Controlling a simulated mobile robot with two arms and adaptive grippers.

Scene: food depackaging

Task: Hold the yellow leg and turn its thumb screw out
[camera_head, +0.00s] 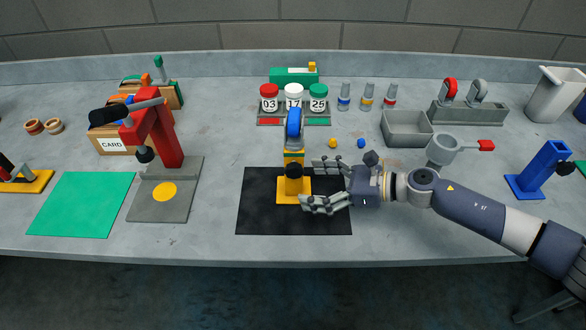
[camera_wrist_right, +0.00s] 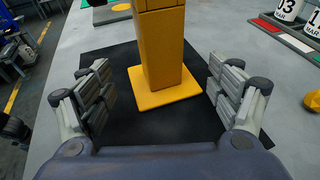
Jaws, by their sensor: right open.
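The yellow leg (camera_head: 292,187) stands upright on its yellow foot on a black mat (camera_head: 262,215). A blue round part sits at its top, above a green band. My right gripper (camera_head: 318,184) is open and comes in from the right, low beside the leg. In the right wrist view its fingers stand on either side of the yellow leg (camera_wrist_right: 165,60), with gaps to it. My left gripper is out of view.
A red press (camera_head: 165,140) on a grey base stands left of the mat, beside a green mat (camera_head: 80,205). Numbered jars (camera_head: 293,98) stand behind the leg. A grey tray (camera_head: 405,130) and a blue stand (camera_head: 545,170) are to the right.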

